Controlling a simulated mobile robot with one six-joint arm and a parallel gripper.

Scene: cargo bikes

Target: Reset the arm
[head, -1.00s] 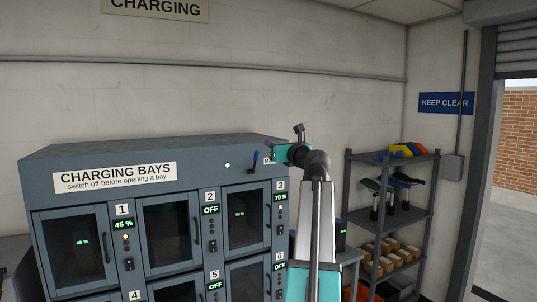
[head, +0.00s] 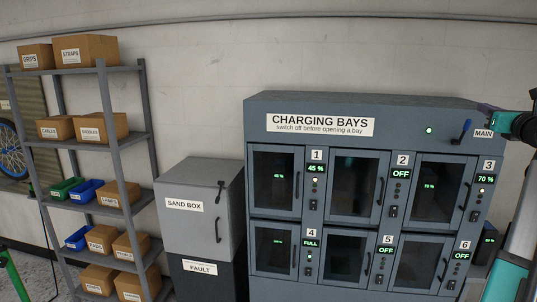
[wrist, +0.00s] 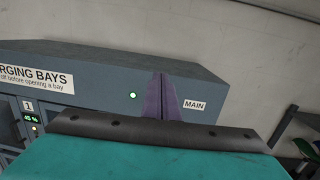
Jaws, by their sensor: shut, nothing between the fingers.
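My arm (head: 518,240) rises along the right edge of the head view, its teal and dark wrist part cut off by the frame. My gripper (wrist: 160,80) shows in the wrist view as two purple-grey fingers pressed together, shut and empty. Behind the fingers is the top front of the charging cabinet, with the MAIN label (wrist: 194,105) just to their right. In the head view the blue main lever (head: 462,131) sits left of that label and is tilted.
The charging cabinet (head: 400,108) has several shut bays and a lit green lamp (head: 429,130). A grey sand box (head: 198,190) stands above the fault box (head: 200,268). A shelf (head: 118,175) with cartons and bins is at left. A blue wheel (head: 10,150) hangs at the far left.

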